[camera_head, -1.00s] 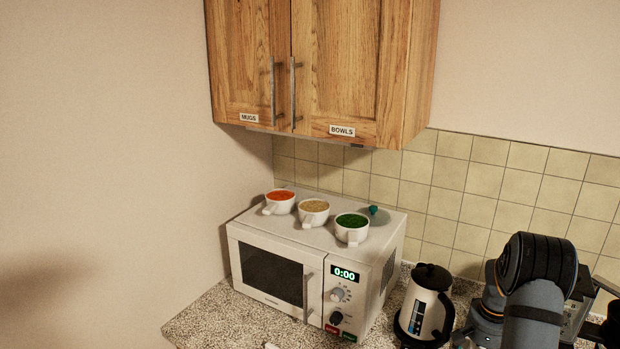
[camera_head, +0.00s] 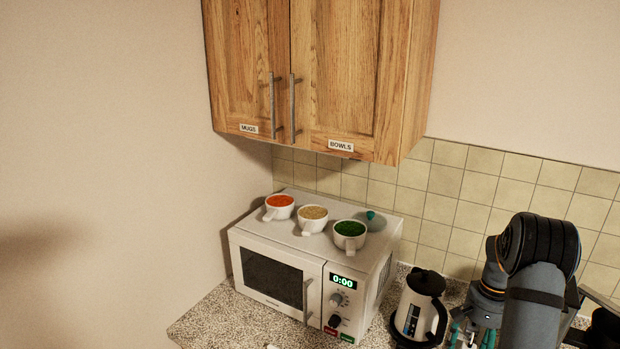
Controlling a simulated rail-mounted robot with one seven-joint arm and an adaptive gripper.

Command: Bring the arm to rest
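My arm (camera_head: 540,290) is folded at the lower right, in front of the tiled wall and right of the kettle. My gripper (camera_head: 472,338) hangs low beside it at the bottom edge. Two teal finger parts show apart, but their tips are cut off by the frame, so I cannot tell whether it is open or shut. Nothing held shows in the visible part.
A white kettle (camera_head: 412,318) with a black lid stands close left of my gripper. The microwave (camera_head: 270,270) carries three filled white cups (camera_head: 280,214) and a teal-knobbed lid (camera_head: 377,223). Closed wooden cupboards (camera_head: 345,80) hang above. Bare counter (camera_head: 215,318) shows at front left.

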